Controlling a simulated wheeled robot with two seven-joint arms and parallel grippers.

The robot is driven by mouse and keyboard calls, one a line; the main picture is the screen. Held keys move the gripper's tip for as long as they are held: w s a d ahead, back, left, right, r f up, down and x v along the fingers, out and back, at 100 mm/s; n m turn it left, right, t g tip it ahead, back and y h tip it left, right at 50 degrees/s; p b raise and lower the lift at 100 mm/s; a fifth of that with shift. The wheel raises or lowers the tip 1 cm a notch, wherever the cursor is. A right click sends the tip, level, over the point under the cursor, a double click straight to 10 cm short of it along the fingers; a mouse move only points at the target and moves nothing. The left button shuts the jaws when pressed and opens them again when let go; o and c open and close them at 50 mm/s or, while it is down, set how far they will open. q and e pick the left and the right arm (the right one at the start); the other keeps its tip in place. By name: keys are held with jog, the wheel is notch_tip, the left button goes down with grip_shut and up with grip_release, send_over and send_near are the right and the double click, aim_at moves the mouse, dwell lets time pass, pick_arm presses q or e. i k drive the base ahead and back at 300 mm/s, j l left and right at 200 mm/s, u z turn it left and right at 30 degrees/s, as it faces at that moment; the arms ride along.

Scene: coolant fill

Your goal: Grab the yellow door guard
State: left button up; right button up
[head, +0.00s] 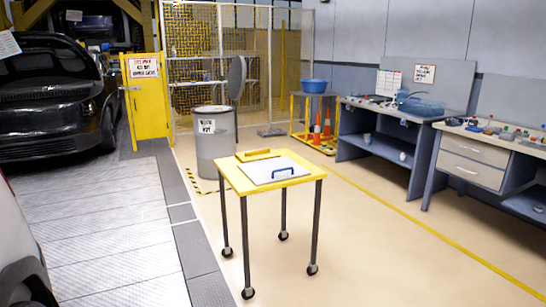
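A small yellow piece (258,154) lies flat at the back edge of a yellow-topped wheeled cart (299,186); it may be the door guard, but I cannot tell its exact shape. A white panel with a blue handle (273,171) lies in front of it on the cart. A tall yellow panel (148,100) with a sign on it stands upright at the left, beside the black car. Neither of my grippers is in view.
A black car (50,100) is at the left. Workbenches (375,145) line the right wall. A yellow trolley (318,143) holds orange cones. The floor right of the cart is clear.

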aim_at(246, 157)
jog(key=i+j+z, duration=0.2)
jog(key=i, duration=0.6)
jog(key=i+j+z, duration=0.25)
jog(key=i, duration=0.5)
jog(key=i+j+z, duration=0.2)
jog(key=i+j, duration=0.35)
jog(key=i, duration=0.2)
jog(key=i+j+z, duration=0.2)
jog(key=i+j, duration=0.4)
jog(key=i, duration=0.1)
